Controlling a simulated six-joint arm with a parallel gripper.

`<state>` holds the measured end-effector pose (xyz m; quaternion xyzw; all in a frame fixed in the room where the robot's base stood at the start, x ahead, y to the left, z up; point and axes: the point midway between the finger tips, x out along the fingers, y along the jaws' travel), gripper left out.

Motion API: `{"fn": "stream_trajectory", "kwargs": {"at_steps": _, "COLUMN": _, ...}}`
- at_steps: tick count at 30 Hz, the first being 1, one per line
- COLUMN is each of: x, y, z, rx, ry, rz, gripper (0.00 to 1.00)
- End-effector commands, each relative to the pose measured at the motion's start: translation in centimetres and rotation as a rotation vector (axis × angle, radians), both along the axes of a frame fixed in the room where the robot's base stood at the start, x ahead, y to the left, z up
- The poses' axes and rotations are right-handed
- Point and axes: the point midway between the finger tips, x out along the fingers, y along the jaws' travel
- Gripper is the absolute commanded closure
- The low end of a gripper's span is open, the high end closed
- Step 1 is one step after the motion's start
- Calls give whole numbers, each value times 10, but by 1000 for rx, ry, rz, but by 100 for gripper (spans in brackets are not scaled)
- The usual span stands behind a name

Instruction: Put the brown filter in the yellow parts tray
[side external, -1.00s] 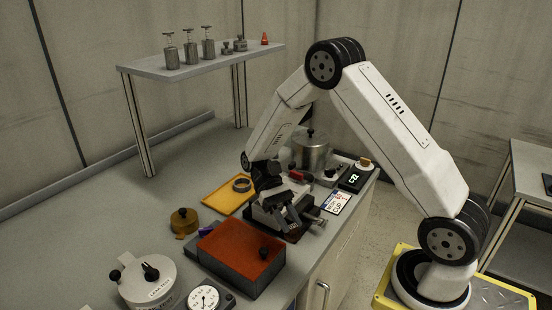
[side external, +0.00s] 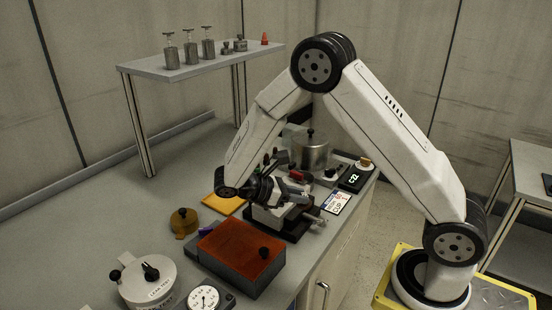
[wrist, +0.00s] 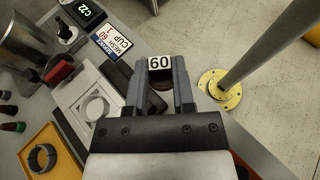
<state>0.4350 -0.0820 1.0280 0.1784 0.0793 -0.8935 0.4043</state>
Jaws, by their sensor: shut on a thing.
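My gripper (wrist: 157,88) is shut on a small part with a white "60" tag and a dark brown body, which I take as the brown filter (wrist: 159,64). Most of the filter is hidden between the fingers. In the side view my gripper (side external: 297,195) is tilted, fingers pointing right, above the grey and white block by the red box; the filter is not clear there. The yellow parts tray (side external: 222,206) lies left of my gripper, partly hidden by my wrist. In the wrist view the tray (wrist: 37,143) is at the lower left and holds a dark ring (wrist: 43,157).
A red-topped box (side external: 240,246) stands in front of my gripper. A mustard knobbed part (side external: 184,222) and a white-lidded pot (side external: 148,280) are to the left. A metal pot (side external: 311,152) stands behind. The sign (side external: 336,203) is to the right.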

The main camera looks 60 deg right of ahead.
Motion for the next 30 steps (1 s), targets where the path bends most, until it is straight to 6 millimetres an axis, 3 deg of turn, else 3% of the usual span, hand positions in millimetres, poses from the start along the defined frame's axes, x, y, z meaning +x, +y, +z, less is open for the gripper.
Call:
{"fn": "stream_trajectory", "kwargs": {"at_steps": 14, "x": 64, "y": -19, "z": 35, "rx": -1, "ry": -3, "rz": 605, "gripper": 100}}
{"fn": "stream_trajectory", "kwargs": {"at_steps": 30, "x": 133, "y": -2, "z": 76, "rx": -2, "ry": -3, "rz": 1061, "gripper": 100}}
